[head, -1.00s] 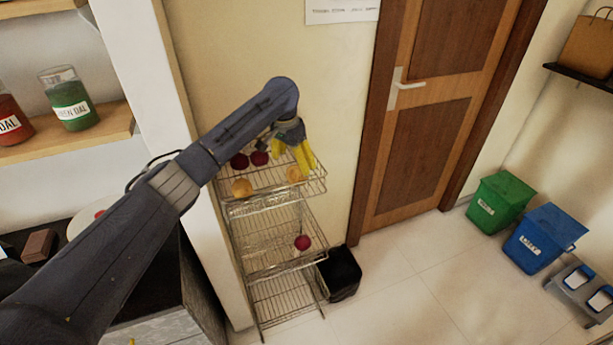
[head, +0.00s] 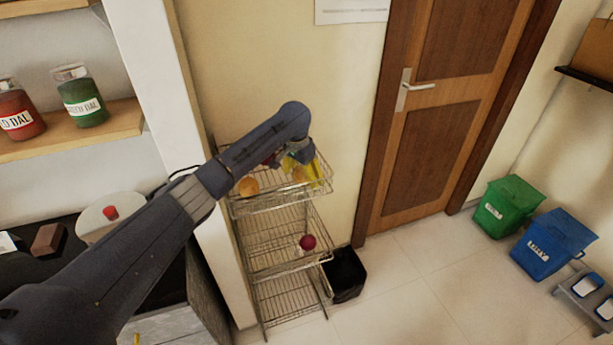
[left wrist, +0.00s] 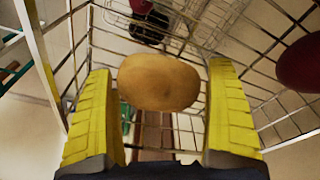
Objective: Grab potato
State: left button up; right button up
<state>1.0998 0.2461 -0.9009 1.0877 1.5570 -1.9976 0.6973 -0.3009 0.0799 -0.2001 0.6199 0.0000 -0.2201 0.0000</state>
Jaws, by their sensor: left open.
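A tan potato (left wrist: 158,82) lies in the wire basket in the left wrist view, between the two yellow fingers of my left gripper (left wrist: 160,115). The fingers stand apart on either side of it, with a small gap at each side. In the head view my left gripper (head: 308,172) reaches into the top basket, and this potato (head: 299,174) shows beside its fingers. A second potato (head: 247,187) lies at the left front of the same basket. My right gripper is not in view.
The top basket (head: 272,203) belongs to a wire rack with several tiers. A dark red onion (head: 307,242) lies on the middle tier. Another dark red onion (left wrist: 300,62) is at the right in the left wrist view. A black bin (head: 345,274) stands beside the rack.

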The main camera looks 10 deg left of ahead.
pick_arm(q)
jog(key=shift+c, duration=0.6)
jog(key=c, duration=1)
jog(key=shift+r, duration=0.2)
